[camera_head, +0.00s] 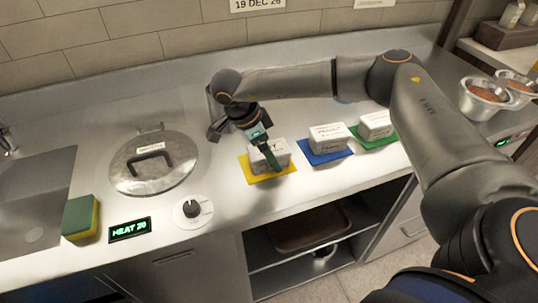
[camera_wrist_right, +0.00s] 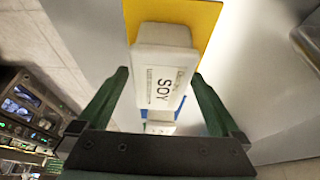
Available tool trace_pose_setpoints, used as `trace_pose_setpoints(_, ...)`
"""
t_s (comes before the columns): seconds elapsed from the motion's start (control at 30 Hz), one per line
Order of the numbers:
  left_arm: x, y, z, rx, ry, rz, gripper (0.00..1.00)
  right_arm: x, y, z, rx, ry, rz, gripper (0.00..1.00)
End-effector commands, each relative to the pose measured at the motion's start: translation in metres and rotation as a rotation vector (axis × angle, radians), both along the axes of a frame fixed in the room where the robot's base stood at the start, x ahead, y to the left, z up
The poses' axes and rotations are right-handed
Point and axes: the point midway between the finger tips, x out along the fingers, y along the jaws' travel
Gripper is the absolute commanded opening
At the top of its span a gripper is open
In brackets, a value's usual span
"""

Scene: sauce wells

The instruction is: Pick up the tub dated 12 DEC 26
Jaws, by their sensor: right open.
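A white tub (camera_head: 283,151) sits on a yellow mat (camera_head: 256,178) on the counter. In the right wrist view this tub (camera_wrist_right: 164,55) has a label reading SOY; its smaller print is not legible. My right gripper (camera_head: 268,155) is at this tub, with its green fingers (camera_wrist_right: 160,76) apart on either side of the tub's near end. A second white tub (camera_head: 327,135) sits on a blue mat (camera_head: 325,158), and a third (camera_head: 375,124) on a green mat (camera_head: 386,142). Their dates are too small to read. My left gripper is not in view.
A lidded round pot (camera_head: 152,178), a dial (camera_head: 193,210), a HEAT 20 display (camera_head: 130,229) and a sponge (camera_head: 81,217) are to the left. A wall sign (camera_head: 258,4) reads 19 DEC 26. Metal bowls (camera_head: 484,97) stand at right.

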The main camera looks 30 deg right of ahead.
Motion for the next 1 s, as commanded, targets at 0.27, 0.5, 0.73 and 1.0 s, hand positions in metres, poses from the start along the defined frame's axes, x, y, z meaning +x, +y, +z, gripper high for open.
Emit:
trace_pose_setpoints(0.27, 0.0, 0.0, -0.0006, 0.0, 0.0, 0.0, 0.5, 0.0, 0.0, -0.0005, 0.0, 0.001, 0.0, 1.0)
trace_pose_setpoints(0.5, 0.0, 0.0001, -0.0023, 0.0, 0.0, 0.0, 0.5, 0.0, 0.0002, -0.0038, 0.0, 0.001, -0.001, 1.0)
trace_pose_setpoints(0.73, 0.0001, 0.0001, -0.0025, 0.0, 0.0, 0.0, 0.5, 0.0002, 0.0002, -0.0044, 0.0, 0.0, 0.0, 1.0)
trace_pose_setpoints(1.0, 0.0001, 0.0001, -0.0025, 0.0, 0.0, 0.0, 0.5, 0.0001, 0.0002, -0.0044, 0.0, 0.001, 0.0, 0.83)
